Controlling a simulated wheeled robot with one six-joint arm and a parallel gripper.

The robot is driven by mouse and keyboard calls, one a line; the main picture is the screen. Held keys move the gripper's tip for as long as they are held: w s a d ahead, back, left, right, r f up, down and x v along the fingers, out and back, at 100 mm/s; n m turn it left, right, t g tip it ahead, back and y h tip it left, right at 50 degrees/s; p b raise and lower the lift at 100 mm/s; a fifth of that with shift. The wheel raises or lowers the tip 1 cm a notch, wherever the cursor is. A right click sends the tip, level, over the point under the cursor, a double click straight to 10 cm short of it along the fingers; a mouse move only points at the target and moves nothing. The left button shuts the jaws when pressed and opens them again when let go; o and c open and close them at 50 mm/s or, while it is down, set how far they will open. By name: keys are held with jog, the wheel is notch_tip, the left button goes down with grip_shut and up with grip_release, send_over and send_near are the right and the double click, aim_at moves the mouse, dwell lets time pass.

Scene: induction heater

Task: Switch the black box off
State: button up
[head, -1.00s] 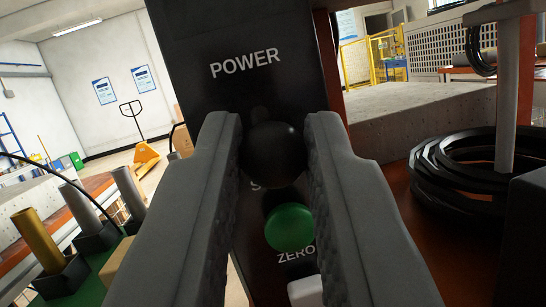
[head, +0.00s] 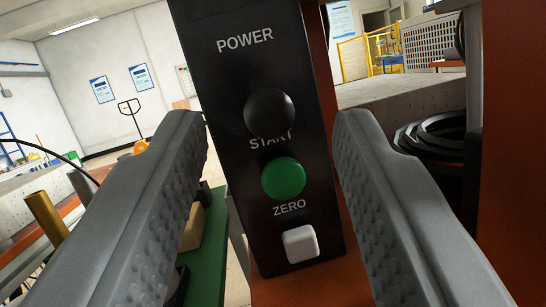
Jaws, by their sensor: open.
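The black box (head: 232,85) stands upright in front of me, slightly tilted in the picture. Its face carries the word POWER above a round black knob (head: 269,113), the word START above a green button (head: 284,178), and the word ZERO above a white square button (head: 300,243). My gripper (head: 270,125) is open. Its two grey fingers stand to the left and right of the box face, with the knob and green button showing between them. Neither finger appears to touch the knob.
A coil of black cable (head: 432,135) lies at the right behind the right finger. A brass cylinder (head: 46,217) stands at the lower left. A green surface (head: 210,240) shows left of the box. A yellow barrier (head: 353,58) is far behind.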

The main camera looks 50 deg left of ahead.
jog(key=v, duration=1.4)
jog(key=shift+s+d, duration=0.15)
jog(key=shift+s, duration=0.15)
jog(key=s+a+r+m+g+h, duration=0.1)
jog(key=s+a+r+g+h, duration=0.25)
jog(key=s+a, duration=0.55)
jog(key=s+a+r+g+h, duration=0.2)
jog(key=s+a+r+g, duration=0.25)
jog(key=s, duration=0.85)
jog(key=s+r+m+t+h, duration=0.1)
jog(key=s+r+t+h, duration=0.2)
jog(key=s, duration=0.8)
jog(key=s+d+r+m+t+h, duration=0.1)
jog(key=s+r, duration=0.5)
jog(key=s, duration=0.6)
jog(key=s+d+r+m+t+h, duration=0.1)
jog(key=s+r+t+h, duration=0.3)
jog(key=s, duration=0.8)
jog(key=shift+s+r+m+t+h, duration=0.25)
jog(key=shift+m+t+h, duration=0.25)
jog(key=shift+m+h, duration=0.2)
